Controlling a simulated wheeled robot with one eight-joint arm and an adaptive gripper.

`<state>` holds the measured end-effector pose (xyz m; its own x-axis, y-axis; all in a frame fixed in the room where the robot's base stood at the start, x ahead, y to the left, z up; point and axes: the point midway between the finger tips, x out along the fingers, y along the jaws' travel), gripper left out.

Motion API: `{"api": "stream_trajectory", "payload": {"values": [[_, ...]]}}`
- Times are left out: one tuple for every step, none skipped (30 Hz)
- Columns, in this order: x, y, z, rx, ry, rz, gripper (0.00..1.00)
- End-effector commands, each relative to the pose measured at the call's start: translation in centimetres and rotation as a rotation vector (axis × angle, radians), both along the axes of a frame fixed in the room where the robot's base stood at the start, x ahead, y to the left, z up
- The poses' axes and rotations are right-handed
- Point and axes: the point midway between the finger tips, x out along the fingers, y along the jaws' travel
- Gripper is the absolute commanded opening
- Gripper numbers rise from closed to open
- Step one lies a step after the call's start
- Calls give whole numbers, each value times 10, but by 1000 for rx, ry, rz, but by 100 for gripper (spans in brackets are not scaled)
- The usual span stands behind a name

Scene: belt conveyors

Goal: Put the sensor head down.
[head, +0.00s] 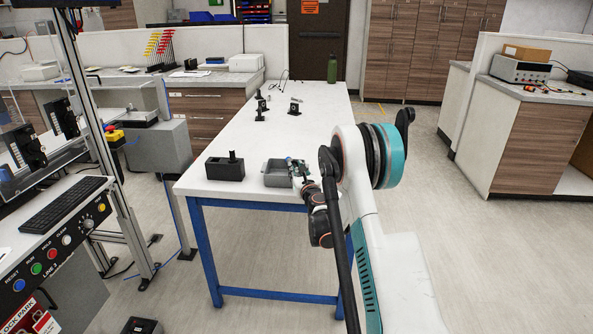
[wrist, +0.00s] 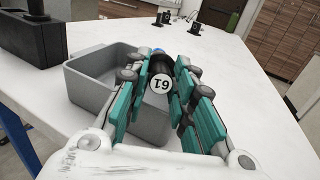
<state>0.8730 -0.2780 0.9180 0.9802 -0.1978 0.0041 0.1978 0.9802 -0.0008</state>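The sensor head appears to be the small black piece with a round white number label (wrist: 159,83) and a bit of blue at its far end, seen in the wrist view. My gripper (wrist: 170,66) has its teal-padded fingers closed on both sides of it. In the head view my gripper (head: 299,170) is low over the near part of the white table (head: 215,190), at the right end of an open grey bin (head: 276,181). The held piece is over or at the bin's right end; whether it touches the bin cannot be told.
A black block with an upright post (head: 225,170) stands left of the bin. Two small black fixtures (head: 294,107) (head: 260,110) stand farther back, with a green bottle (head: 332,68) at the far end. The table's middle and right side are clear. A control panel (head: 55,235) stands at left.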

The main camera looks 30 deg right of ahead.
Motion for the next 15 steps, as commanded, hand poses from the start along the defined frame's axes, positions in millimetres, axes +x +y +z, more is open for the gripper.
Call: {"api": "stream_trajectory", "payload": {"values": [[-1,-3,-2,-2,0,-6,37],[-1,-3,0,-2,0,-6,37],[-2,-3,3,-2,0,-6,37],[-2,-3,6,-2,0,-6,37],[-2,-3,10,-1,0,-6,37],[-6,-3,11,-1,0,-6,37],[-13,-1,10,-1,0,-6,37],[-19,0,10,-1,0,-6,37],[-28,2,11,-1,0,-6,37],[-35,4,11,-1,0,-6,37],[-42,5,11,-1,0,-6,37],[-50,7,11,-1,0,-6,37],[-57,8,12,-1,0,-6,37],[-63,10,12,-1,0,-6,37],[-71,12,12,-1,0,-5,37]]}}
